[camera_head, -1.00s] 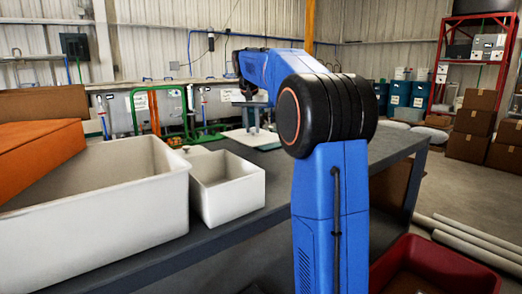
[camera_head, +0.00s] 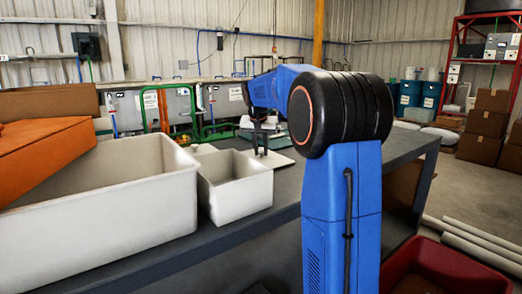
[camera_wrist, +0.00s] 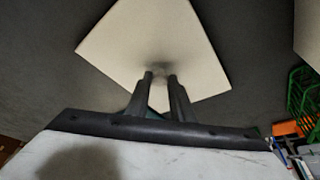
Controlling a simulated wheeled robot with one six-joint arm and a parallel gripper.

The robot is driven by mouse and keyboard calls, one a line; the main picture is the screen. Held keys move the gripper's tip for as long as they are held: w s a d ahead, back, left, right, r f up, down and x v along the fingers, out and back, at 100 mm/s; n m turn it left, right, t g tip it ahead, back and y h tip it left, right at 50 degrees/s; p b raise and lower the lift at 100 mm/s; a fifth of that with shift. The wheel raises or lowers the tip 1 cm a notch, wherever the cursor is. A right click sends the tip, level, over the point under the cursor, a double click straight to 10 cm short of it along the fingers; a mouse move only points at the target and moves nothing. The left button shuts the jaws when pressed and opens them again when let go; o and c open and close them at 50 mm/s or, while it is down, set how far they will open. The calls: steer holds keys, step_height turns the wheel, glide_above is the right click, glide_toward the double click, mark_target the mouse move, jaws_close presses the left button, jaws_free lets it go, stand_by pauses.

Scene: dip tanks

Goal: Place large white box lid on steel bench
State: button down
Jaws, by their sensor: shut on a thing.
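The large white box lid (camera_wrist: 150,40) is a flat pale square with a small knob in its middle. My gripper (camera_wrist: 161,76) is shut on that knob in the wrist view. In the head view the lid (camera_head: 278,160) shows beyond the small white box, over the dark grey steel bench (camera_head: 240,232), with my gripper (camera_head: 260,150) above it. It looks level and low over the bench top; whether it touches cannot be told. The large white box (camera_head: 110,210) stands open on the bench at left.
A small open white box (camera_head: 240,190) stands between the large box and the lid. An orange box (camera_head: 40,155) is at far left. Green racks (camera_head: 182,108) and grey tanks stand behind. Bare bench top lies right of the lid. A red bin (camera_head: 445,268) is at lower right.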

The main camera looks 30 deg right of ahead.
steer(key=c, duration=1.6)
jaws_free()
steer(key=shift+f, duration=0.1)
steer(key=shift+o, duration=0.2)
steer(key=v, duration=1.2)
steer(key=shift+d, duration=0.1)
